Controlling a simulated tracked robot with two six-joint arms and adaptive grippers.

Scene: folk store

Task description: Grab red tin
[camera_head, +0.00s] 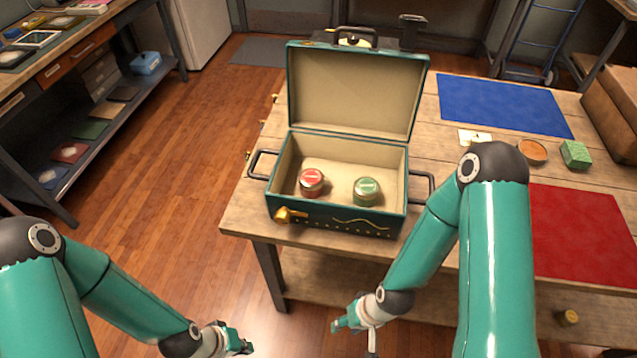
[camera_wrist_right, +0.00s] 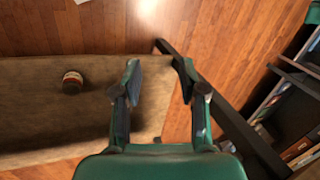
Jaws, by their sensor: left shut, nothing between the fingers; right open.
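The red tin (camera_head: 311,182) stands inside the open green case (camera_head: 335,225), at the left of its floor. A green tin (camera_head: 367,191) stands to its right in the same case. My left gripper (camera_head: 240,346) is shut and empty, low at the bottom of the head view, left of the table and well away from the case. My right gripper (camera_head: 352,326) is below the case, in front of the table edge. In the right wrist view its fingers (camera_wrist_right: 160,78) are apart with nothing between them.
The case's lid (camera_head: 352,95) stands raised at the back. A blue mat (camera_head: 505,103), a red mat (camera_head: 580,232), a green box (camera_head: 575,154) and a round orange-brown item (camera_head: 532,152) lie on the table. A small tin (camera_head: 568,317) is on the lower shelf.

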